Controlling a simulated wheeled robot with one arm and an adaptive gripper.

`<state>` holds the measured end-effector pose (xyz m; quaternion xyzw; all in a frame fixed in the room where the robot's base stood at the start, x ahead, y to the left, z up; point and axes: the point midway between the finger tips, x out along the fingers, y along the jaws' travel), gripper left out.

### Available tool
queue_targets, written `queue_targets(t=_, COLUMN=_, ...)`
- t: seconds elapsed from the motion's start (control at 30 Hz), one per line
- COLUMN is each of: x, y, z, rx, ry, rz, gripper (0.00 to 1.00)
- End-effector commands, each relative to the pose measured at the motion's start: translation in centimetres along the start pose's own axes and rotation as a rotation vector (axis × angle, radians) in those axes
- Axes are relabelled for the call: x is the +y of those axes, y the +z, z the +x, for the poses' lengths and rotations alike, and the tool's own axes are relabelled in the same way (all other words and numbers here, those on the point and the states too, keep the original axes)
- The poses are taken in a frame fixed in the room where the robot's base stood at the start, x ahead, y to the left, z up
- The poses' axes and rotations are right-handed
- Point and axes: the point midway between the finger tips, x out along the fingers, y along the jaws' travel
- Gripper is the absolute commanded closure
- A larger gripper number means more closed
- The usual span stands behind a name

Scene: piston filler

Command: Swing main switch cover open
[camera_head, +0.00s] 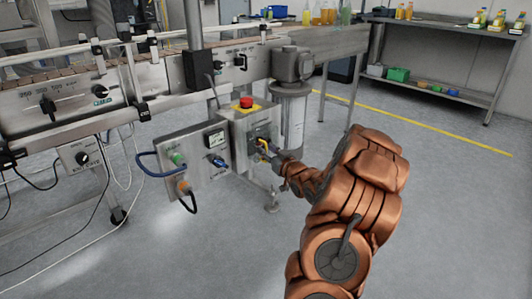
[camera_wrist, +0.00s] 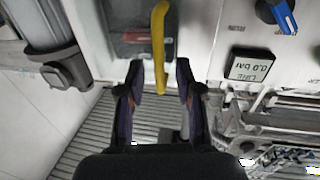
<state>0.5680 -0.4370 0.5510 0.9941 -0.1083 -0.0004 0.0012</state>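A yellow curved bar (camera_wrist: 158,42), which looks like the handle of the main switch cover, stands out from the grey control box (camera_head: 238,138). It also shows as a small yellow piece in the head view (camera_head: 263,146). In the wrist view a dark and red part (camera_wrist: 132,38), perhaps the switch, sits behind it. My gripper (camera_wrist: 160,78) is open, with one finger on each side of the bar's lower end and gaps visible on both sides. In the head view my gripper (camera_head: 269,155) is at the box front, and my arm comes from the lower right. The cover's outline is unclear.
A red emergency-stop button (camera_head: 246,102) tops the box. Left of it, a panel (camera_head: 188,160) carries a gauge (camera_wrist: 249,65), a blue knob (camera_head: 218,161) and cables. A steel cylinder (camera_head: 291,115) stands close behind on the right. The floor (camera_head: 450,220) at right is clear.

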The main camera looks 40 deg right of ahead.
Motion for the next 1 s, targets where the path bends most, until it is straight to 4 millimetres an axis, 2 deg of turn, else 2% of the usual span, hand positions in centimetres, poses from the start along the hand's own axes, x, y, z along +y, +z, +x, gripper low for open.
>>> queue_targets(t=0.2, x=0.05, y=-0.03, z=1.06, rx=0.001, ry=0.001, rz=-0.001, gripper=0.65)
queue_targets(t=0.5, x=0.05, y=-0.08, z=1.15, rx=0.0, ry=0.001, rz=-0.001, gripper=0.66)
queue_targets(t=0.83, x=0.05, y=-0.07, z=1.13, rx=0.0, ry=0.001, rz=0.0, gripper=1.0)
queue_targets(t=1.0, x=0.04, y=-0.07, z=1.13, rx=0.0, ry=0.001, rz=0.0, gripper=1.0)
